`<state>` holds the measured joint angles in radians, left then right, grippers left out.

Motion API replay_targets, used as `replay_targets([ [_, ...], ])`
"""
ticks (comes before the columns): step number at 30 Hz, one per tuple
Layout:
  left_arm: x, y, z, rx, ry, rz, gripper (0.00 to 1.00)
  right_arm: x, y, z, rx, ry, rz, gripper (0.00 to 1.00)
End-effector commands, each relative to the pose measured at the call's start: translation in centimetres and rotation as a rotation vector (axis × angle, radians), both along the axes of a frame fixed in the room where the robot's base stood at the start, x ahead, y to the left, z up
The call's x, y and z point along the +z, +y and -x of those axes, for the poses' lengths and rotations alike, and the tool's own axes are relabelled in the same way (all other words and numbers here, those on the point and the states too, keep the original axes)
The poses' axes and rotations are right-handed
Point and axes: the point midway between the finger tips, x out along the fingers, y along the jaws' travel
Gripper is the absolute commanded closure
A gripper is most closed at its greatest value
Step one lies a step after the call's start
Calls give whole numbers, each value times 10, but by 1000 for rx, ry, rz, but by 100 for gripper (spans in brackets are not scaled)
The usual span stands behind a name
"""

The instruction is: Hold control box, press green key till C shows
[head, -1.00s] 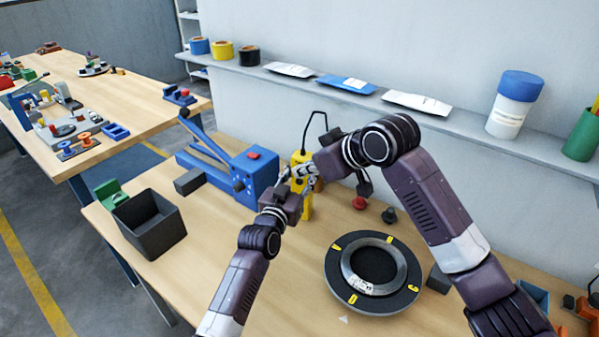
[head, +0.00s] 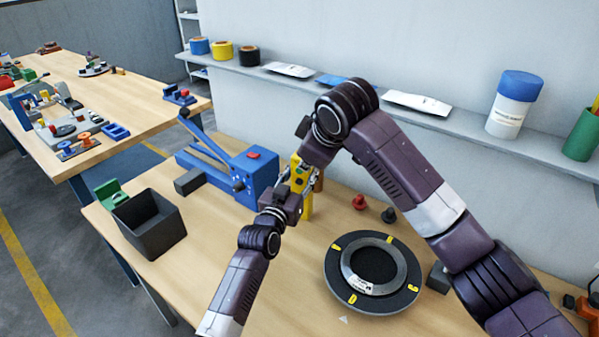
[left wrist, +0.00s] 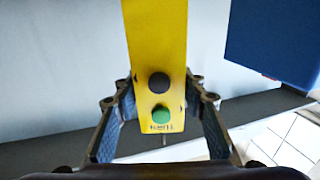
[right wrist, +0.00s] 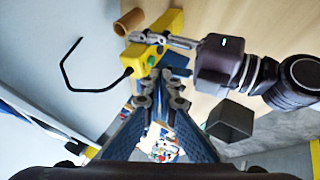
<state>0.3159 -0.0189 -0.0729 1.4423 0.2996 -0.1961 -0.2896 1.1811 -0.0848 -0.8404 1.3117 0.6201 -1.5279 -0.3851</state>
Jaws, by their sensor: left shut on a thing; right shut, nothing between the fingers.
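The yellow control box (head: 308,206) stands up above the table's back, partly covered by my grippers. My left gripper (left wrist: 160,105) is shut on it, one finger on each side. In the left wrist view its face shows a black key (left wrist: 159,82) above a green key (left wrist: 161,114). My right gripper (right wrist: 161,97) is shut and empty, close to the box (right wrist: 138,58); no finger touches the green key in the left wrist view. The dark round table (head: 332,268) bears a grey ring (head: 402,268) and yellow letter tags, too small to read surely.
A blue press (head: 254,178) stands left of the box. A dark open bin (head: 150,232) is at the front left. A red knob (head: 359,202) and a black knob (head: 388,215) stand behind the round table. A black cable (right wrist: 64,75) loops from the box.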

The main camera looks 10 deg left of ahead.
Motion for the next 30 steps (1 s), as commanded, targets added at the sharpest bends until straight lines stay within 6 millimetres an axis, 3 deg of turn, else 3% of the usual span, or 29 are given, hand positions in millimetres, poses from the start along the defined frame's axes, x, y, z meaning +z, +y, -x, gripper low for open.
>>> replay_targets([
  [6, -1, 0, 0, 0, 2, 0, 97, -32, 13, -20, -1, 3, 1, 100],
  [13, -1, 0, 0, 0, 2, 0, 97, -54, 22, -34, -1, 2, -1, 100],
  [30, -1, 0, 0, 0, 2, 0, 97, -62, 26, -40, -1, -1, -1, 100],
])
